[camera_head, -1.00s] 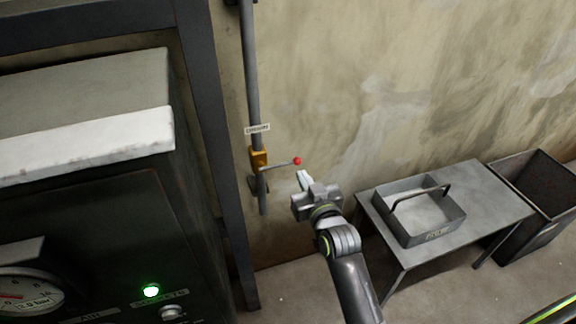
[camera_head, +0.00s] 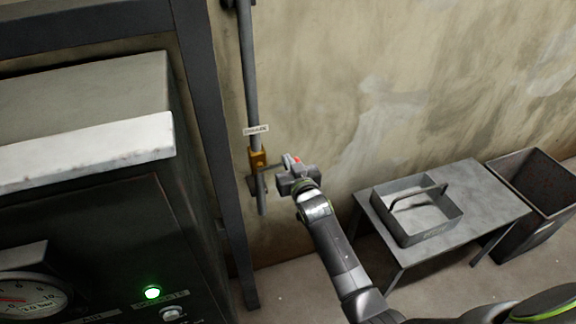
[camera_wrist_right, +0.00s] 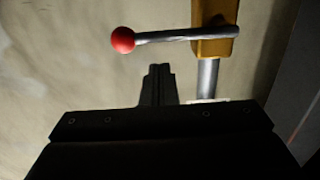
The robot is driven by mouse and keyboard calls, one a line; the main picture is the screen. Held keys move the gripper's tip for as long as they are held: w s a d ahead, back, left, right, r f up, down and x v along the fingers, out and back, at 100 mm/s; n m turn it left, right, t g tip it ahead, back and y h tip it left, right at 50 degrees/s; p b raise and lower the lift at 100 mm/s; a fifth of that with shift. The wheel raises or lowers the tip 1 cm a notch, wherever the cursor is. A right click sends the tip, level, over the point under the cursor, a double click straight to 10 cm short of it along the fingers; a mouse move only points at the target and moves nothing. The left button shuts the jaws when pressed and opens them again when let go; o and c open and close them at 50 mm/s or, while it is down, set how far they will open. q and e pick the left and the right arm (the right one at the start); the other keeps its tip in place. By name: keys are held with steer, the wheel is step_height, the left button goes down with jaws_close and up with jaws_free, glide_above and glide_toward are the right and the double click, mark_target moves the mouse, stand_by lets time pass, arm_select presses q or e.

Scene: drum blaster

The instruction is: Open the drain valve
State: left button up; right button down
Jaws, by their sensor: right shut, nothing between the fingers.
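The drain valve has a yellow-brown body (camera_head: 258,160) on a vertical grey pipe by the wall. Its lever sticks out roughly level to the right and ends in a red ball (camera_head: 297,160), partly covered by my gripper. The right wrist view shows the red ball (camera_wrist_right: 123,39), the grey lever rod (camera_wrist_right: 172,35) and the valve body (camera_wrist_right: 216,30). My right gripper (camera_head: 287,160) is shut and empty, at the lever. In the right wrist view its closed fingertips (camera_wrist_right: 158,70) sit beside the rod, between ball and body; contact cannot be told. My left gripper is not in view.
A dark cabinet (camera_head: 100,230) with a gauge and a green lamp (camera_head: 152,292) stands at left, next to a dark frame post (camera_head: 205,130). A low table (camera_head: 480,195) bearing a grey tray (camera_head: 440,225) and an open bin (camera_head: 535,200) stand at right.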

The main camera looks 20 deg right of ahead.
steer(key=shift+w+f, duration=0.2)
steer(key=shift+f, duration=0.6)
steer(key=shift+b, duration=0.3)
